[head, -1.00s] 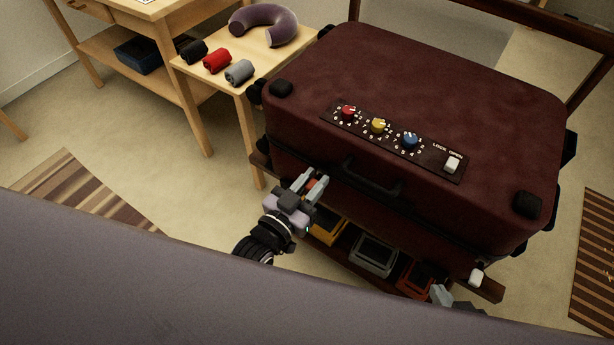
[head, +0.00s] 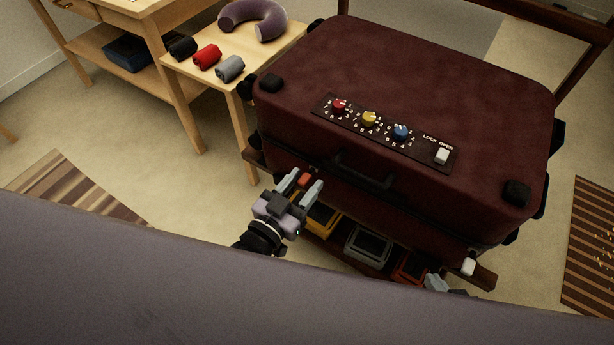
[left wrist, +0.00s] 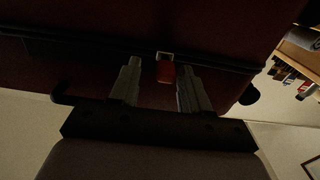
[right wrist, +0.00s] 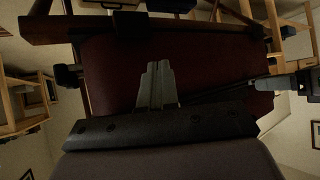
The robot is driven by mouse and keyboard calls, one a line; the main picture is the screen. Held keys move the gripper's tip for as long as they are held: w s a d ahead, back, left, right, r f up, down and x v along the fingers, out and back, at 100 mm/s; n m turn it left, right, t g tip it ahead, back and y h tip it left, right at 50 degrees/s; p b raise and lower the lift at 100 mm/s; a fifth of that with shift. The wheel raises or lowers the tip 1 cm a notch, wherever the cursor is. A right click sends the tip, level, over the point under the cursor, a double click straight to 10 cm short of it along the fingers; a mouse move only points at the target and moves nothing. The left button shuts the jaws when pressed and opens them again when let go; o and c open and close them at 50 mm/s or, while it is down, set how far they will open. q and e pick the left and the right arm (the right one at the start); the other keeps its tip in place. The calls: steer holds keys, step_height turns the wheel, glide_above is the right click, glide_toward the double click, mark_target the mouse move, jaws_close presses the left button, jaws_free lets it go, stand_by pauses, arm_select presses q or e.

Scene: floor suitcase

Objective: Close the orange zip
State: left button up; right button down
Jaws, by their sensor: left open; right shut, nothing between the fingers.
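The orange zip pull (head: 304,178) is a small orange-red tab on the front seam of the dark red suitcase (head: 440,75). In the left wrist view the tab (left wrist: 166,73) hangs from a pale metal slider on the dark zip line. My left gripper (head: 306,182) is open at the suitcase's front, its fingers (left wrist: 161,72) on either side of the tab, with visible gaps to it. My right gripper (head: 436,281) is at the suitcase's lower right front, partly hidden by my body. In the right wrist view its fingers (right wrist: 157,70) are together and empty.
A white piece (head: 468,267) is near the right front. A side table (head: 262,50) holds rolls and a neck pillow.

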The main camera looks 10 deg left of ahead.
mark_target(303, 186)
arm_select(q)
steer(key=shift+p+v, duration=0.3)
steer(key=shift+v, duration=2.35)
